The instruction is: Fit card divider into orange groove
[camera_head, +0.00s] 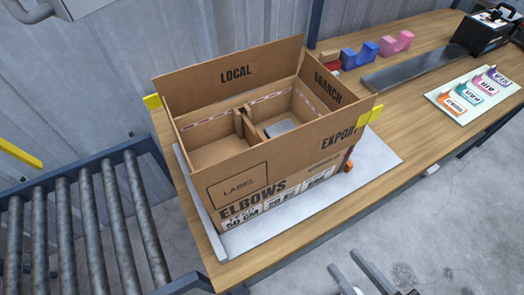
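An open cardboard box (238,190) stands on a pale grey plate (250,236) on the wooden table, its flaps raised. Inside it, a brown card divider (246,128) stands upright across the middle, with a compartment on each side. Red-and-white strips run along the inner walls. I cannot make out an orange groove inside; a small orange part (348,166) shows low outside the box's right end. My gripper (348,270) is partly in view at the bottom edge, right of centre. Its two grey fingers appear apart with nothing between them, away from the box.
Yellow clips (370,115) hold the box's flaps. Red, blue (360,55) and pink (396,43) holders and a dark flat bar (410,70) lie behind. A white tray (474,94) carries several coloured tags at the right. A roller conveyor (82,220) is at the left.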

